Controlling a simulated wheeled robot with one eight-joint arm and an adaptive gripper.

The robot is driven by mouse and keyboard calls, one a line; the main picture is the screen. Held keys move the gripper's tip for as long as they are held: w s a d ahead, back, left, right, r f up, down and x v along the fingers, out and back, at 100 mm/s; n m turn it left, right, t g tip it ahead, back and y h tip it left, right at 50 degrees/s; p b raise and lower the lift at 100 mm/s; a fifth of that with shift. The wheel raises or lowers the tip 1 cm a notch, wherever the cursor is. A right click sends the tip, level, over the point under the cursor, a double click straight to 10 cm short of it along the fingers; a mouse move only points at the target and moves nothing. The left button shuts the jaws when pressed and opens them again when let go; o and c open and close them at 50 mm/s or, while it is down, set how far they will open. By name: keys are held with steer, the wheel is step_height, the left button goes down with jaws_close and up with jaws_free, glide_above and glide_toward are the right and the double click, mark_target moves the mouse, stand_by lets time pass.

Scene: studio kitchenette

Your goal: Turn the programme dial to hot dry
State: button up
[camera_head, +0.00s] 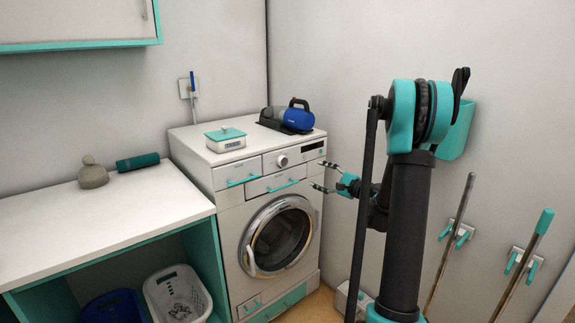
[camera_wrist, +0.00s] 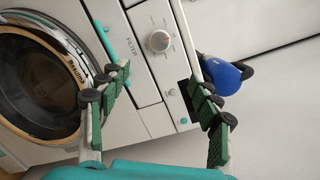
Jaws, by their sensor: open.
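The programme dial (camera_head: 283,160) is a round light knob on the upper front panel of the white washing machine (camera_head: 232,205). My gripper (camera_head: 318,176) is open and empty in front of the panel, to the right of the dial and a little lower. In the wrist view my gripper's fingers (camera_wrist: 160,88) spread wide, with the dial beyond their tips and between them. They look apart from it. The dial's labels are too small to read.
A blue handheld vacuum (camera_head: 297,117) and a teal-lidded box (camera_head: 226,139) stand on the machine. Teal drawer handles (camera_head: 283,187) stick out below the dial. The round door (camera_head: 277,236) is shut. A counter (camera_head: 90,215) stands left; a wall is close on the right.

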mark_target(285, 162)
steer(key=x, duration=1.7)
steer(key=shift+s+f, duration=0.1)
steer(key=c, duration=1.2)
